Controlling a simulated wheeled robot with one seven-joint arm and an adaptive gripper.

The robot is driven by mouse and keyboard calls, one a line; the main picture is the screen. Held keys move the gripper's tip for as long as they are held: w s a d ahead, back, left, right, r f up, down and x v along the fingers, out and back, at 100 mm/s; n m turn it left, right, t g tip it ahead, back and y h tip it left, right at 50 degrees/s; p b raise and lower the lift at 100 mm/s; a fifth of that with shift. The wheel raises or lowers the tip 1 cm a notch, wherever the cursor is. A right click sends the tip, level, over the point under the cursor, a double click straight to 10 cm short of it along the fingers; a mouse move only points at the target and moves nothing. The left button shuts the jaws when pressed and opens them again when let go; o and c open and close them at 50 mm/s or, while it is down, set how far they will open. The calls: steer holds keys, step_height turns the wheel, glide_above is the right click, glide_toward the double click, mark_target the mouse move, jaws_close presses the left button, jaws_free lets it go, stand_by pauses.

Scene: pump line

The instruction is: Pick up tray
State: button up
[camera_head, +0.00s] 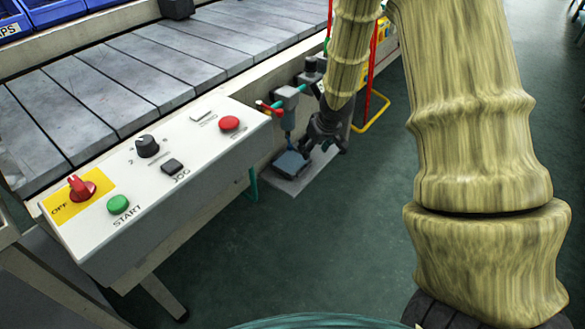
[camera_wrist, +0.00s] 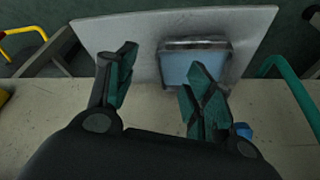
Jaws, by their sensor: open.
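A small tray (camera_head: 290,163), blue-grey inside with a dark rim, rests on a light grey plate (camera_head: 293,186) beside the conveyor frame. In the wrist view the tray (camera_wrist: 174,68) lies right of centre on the plate (camera_wrist: 115,38). My gripper (camera_head: 314,143) is at the tray's right side in the head view. In the wrist view my gripper (camera_wrist: 163,67) is open with nothing between its fingers. The right finger overlaps part of the tray in the picture, and the left finger is over bare plate. Whether a finger touches the tray cannot be told.
A control panel (camera_head: 150,165) with a red switch and several buttons stands at the left, in front of the slatted conveyor (camera_head: 130,80). A valve with red and green handles (camera_head: 283,100) is just behind the tray. A yellow-footed red stand (camera_head: 372,110) is beyond. Green floor (camera_head: 290,250) is open.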

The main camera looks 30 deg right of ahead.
mark_target(292, 164)
steer(key=shift+w+b+x, duration=0.15)
steer(key=shift+b+x, duration=0.7)
steer(key=shift+x, duration=0.8)
steer(key=shift+w+b+x, duration=0.1)
steer(key=shift+b+x, duration=0.7)
steer(key=shift+x, duration=0.85)
steer(key=shift+a+r, duration=0.15)
jaws_close()
